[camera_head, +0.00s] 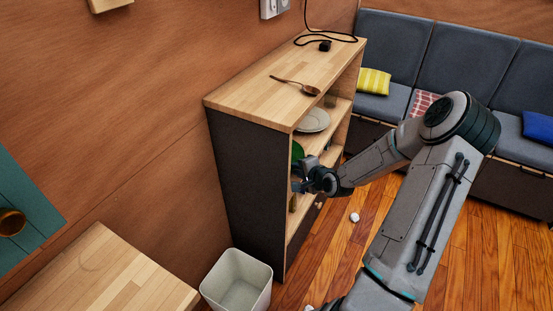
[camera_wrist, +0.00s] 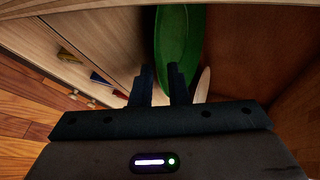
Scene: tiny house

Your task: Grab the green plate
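The green plate (camera_wrist: 181,35) stands on edge inside the shelf unit, in the upper middle of the wrist view. In the head view only a green sliver (camera_head: 298,151) of it shows behind the unit's side edge. My gripper (camera_wrist: 160,72) is at the plate's near edge, its two fingers apart with a gap between them. The right finger overlaps the plate in the picture; whether it touches is unclear. In the head view my gripper (camera_head: 300,180) reaches into the shelf opening below the top boards.
The shelf unit (camera_head: 243,170) holds pale plates (camera_head: 314,120) on a higher shelf, and a wooden spoon (camera_head: 296,84) lies on top. A white bin (camera_head: 237,283) stands at its near end. A small white object (camera_head: 354,217) lies on the open wooden floor.

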